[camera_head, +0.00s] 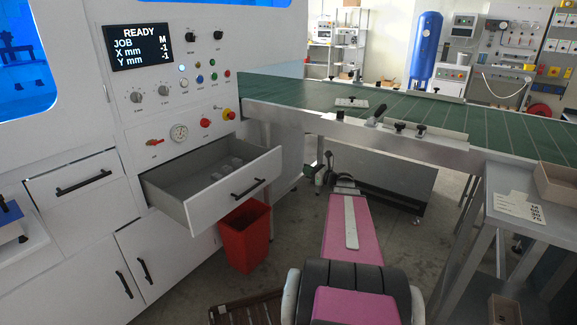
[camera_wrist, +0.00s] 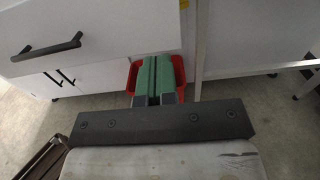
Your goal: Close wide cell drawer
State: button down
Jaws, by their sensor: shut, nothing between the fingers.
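The wide white cell drawer (camera_head: 237,190) is pulled well out of the white machine front in the head view.
A red bin (camera_head: 245,236) stands on the floor beneath the drawer. Closed cabinet doors (camera_head: 150,262) lie below it, and a closed drawer (camera_head: 82,190) is to the left. A green conveyor (camera_head: 390,108) runs behind. A grey metal table (camera_head: 520,225) stands at the right.

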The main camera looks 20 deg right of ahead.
aim_at(236, 146)
jog(key=x, duration=1.4)
jog(key=x, duration=2.8)
jog(key=shift+w+f, duration=0.1)
jog(key=shift+w+a, duration=0.35)
jog(key=shift+w, duration=0.15)
jog(key=shift+w, duration=0.1)
